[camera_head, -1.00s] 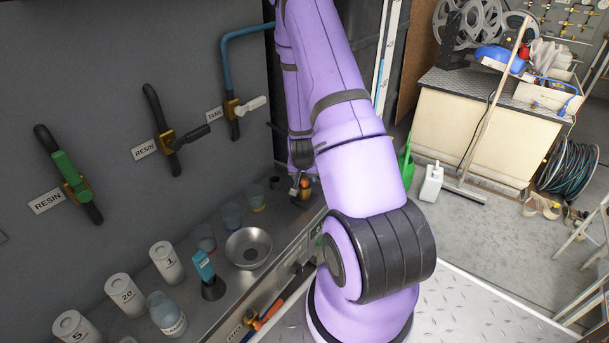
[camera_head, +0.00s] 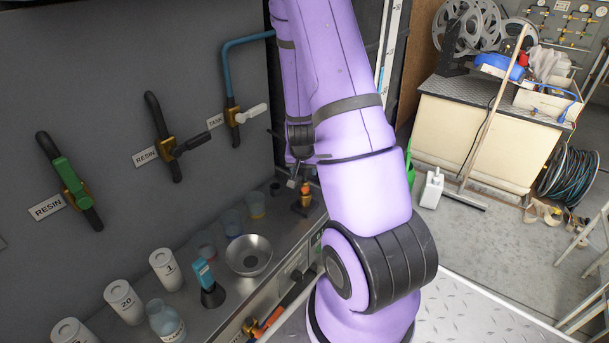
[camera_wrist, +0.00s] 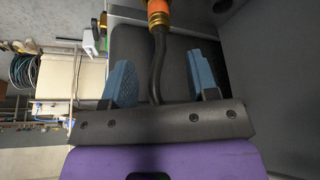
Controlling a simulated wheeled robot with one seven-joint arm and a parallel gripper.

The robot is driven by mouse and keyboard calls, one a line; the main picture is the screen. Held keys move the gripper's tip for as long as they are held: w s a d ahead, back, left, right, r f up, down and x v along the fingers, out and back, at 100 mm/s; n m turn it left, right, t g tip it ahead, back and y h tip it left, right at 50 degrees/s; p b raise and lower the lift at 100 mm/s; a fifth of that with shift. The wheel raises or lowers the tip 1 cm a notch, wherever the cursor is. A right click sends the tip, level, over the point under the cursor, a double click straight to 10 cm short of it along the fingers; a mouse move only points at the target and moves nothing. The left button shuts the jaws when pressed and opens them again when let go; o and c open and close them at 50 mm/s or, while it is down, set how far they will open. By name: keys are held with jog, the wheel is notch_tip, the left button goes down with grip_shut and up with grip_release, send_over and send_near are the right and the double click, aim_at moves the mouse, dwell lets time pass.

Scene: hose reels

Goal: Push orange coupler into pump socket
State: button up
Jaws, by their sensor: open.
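The orange coupler (camera_head: 305,187) stands at the far end of the steel bench, on or in a small dark block (camera_head: 301,205). I cannot tell how deep it sits, and I cannot make out the pump socket for certain. In the wrist view the orange coupler (camera_wrist: 158,7) is cut by the top edge, with a brass collar and a black hose (camera_wrist: 157,65) running from it. My gripper (camera_wrist: 161,80) is open, its two blue fingers apart on either side of the hose and not touching it. In the head view my gripper (camera_head: 292,182) is just left of the coupler, partly hidden.
A metal bowl (camera_head: 248,255), cups, white canisters (camera_head: 166,269) and a blue-topped tool (camera_head: 207,280) crowd the nearer bench. Valves with black hoses (camera_head: 75,183) line the grey wall at left. An orange handle (camera_head: 270,319) lies at the bench front.

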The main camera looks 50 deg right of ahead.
jog(key=a+r+n+t+y, duration=0.1)
jog(key=a+r+n, duration=0.2)
jog(key=a+r, duration=0.65)
jog(key=a+r+n+t+y, duration=0.1)
jog(key=a+r+n+y, duration=0.1)
jog(key=a+r, duration=0.8)
jog(key=s+a+r+n, duration=0.3)
jog(key=s+a+r, duration=0.1)
jog(key=s+r, duration=0.4)
jog(key=s+a+r+n, duration=0.3)
jog(key=s+a+r, duration=0.1)
jog(key=s+r, duration=0.3)
jog(key=shift+s+a+r+t+y, duration=0.3)
jog(key=shift+s+a+r, duration=0.05)
jog(key=shift+s, duration=0.6)
